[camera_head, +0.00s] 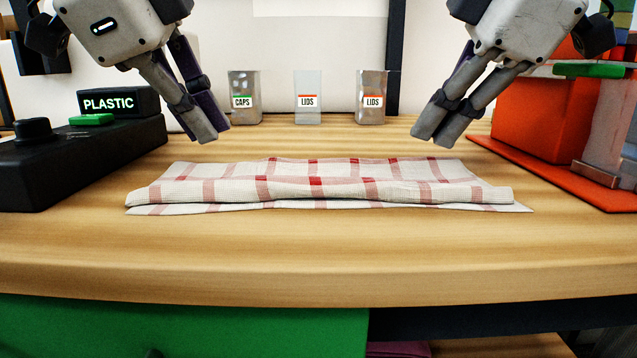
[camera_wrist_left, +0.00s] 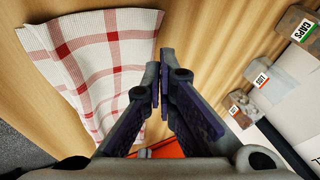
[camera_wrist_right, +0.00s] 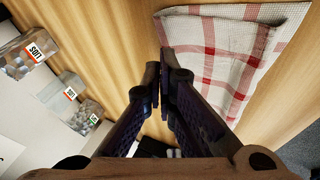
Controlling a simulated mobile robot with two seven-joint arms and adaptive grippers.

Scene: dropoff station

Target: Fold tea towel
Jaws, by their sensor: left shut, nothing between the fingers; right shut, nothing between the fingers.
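The white tea towel with red checks (camera_head: 318,188) lies on the wooden table in front of me. It is folded over, with a raised, rounded fold along its near side and a thin layer showing beneath at the front corners. It also shows in the left wrist view (camera_wrist_left: 100,60) and in the right wrist view (camera_wrist_right: 225,50). My left gripper (camera_head: 213,135) is shut and empty, above the table behind the towel's left part. My right gripper (camera_head: 432,138) is shut and empty, above the table behind the towel's right part. Neither touches the towel.
Three clear containers stand at the back: one labelled CAPS (camera_head: 244,98), two labelled LIDS (camera_head: 308,98) (camera_head: 371,98). A black device with a PLASTIC display (camera_head: 108,103) is at the left. An orange-red stand (camera_head: 540,110) is at the right. The table's front strip is clear.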

